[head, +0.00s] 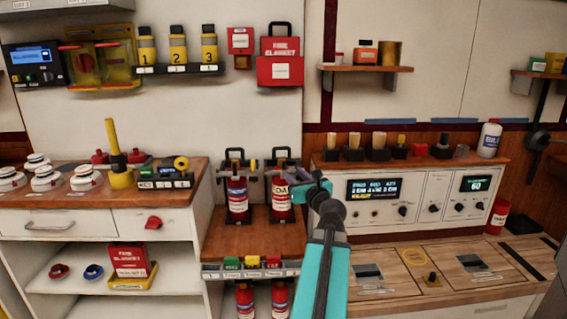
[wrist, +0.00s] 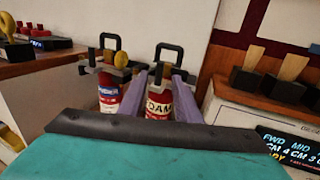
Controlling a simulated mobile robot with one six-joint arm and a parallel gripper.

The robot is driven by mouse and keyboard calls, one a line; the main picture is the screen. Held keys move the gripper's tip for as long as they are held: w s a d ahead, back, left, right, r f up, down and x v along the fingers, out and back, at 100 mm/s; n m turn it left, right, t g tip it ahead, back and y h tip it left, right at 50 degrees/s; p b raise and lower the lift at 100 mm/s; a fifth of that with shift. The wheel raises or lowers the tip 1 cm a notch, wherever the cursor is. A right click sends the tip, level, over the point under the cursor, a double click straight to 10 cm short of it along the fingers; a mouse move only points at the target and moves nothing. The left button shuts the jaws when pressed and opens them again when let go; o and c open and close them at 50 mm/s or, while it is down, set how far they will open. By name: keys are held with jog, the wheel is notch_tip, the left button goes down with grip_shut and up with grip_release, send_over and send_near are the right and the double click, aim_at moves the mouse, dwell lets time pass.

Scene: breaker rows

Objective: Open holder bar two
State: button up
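Two red fire extinguishers stand side by side in a holder on the wooden shelf: the left one (head: 238,200) and the right one (head: 281,198). Each has a black frame above it, the left frame (head: 235,155) and the right frame (head: 281,154). Grey bar parts cross near the bottles' tops; which is bar two is not clear. My gripper (head: 291,178) is at the right extinguisher, coming from the right. In the wrist view my gripper (wrist: 160,74) has its two purple fingers apart, with the right extinguisher (wrist: 158,101) seen between them. Contact with a bar cannot be told.
The white cabinet (head: 205,235) stands close on the left. The control panel (head: 420,203) and the wooden counter (head: 450,270) are on the right. Small coloured blocks (head: 252,262) line the shelf's front edge. More red extinguishers (head: 244,302) stand below.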

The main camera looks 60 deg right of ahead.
aim_at(285, 165)
jog(key=p, duration=0.4)
jog(key=shift+w+d, duration=0.2)
jog(key=shift+w, duration=0.05)
jog(key=shift+x, duration=1.05)
jog(key=shift+b+x, duration=0.35)
jog(key=shift+x, duration=2.8)
jog(key=shift+f, duration=0.1)
jog(key=shift+s, duration=0.1)
grip_shut()
jog(key=shift+a, duration=0.35)
jog(key=shift+d, duration=0.4)
jog(key=shift+s, duration=0.2)
jog(key=shift+w+g+h, duration=0.1)
jog(key=shift+g+h, duration=0.2)
jog(key=shift+h, duration=0.1)
